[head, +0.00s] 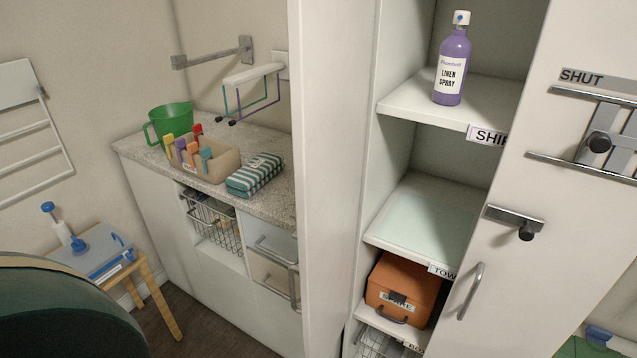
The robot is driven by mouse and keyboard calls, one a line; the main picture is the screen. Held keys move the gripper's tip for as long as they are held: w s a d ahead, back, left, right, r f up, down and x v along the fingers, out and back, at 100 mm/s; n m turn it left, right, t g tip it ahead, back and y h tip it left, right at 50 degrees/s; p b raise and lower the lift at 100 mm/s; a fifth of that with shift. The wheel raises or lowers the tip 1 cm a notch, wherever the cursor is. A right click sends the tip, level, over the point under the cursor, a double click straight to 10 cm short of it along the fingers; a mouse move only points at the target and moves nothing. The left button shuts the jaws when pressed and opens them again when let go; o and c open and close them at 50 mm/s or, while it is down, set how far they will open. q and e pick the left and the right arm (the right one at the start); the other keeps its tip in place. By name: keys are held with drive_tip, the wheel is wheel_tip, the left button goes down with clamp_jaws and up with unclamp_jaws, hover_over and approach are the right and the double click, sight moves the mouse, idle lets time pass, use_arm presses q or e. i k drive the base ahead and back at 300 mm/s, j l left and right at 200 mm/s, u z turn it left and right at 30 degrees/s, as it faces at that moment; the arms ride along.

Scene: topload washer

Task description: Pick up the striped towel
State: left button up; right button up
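The striped towel (255,174) is a folded bundle with teal and white stripes. It lies on the speckled countertop (262,202), near its front edge and just right of a tan peg basket. Nothing covers it in the head view. Neither of my grippers shows in this view, so I cannot see how they stand relative to the towel.
The tan basket of coloured pegs (215,165) sits close beside the towel, with a green jug (170,124) behind. A white cabinet panel (335,180) rises right of the counter. Open shelves hold a purple spray bottle (452,62) and an orange box (402,287).

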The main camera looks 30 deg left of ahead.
sight(247, 180)
drive_tip(key=j+z, duration=0.2)
drive_tip(key=j, duration=0.45)
drive_tip(key=j+z, duration=0.2)
drive_tip(key=j, duration=0.5)
drive_tip(key=k+j+z, duration=0.15)
drive_tip(key=j, duration=0.5)
drive_tip(key=i, duration=0.05)
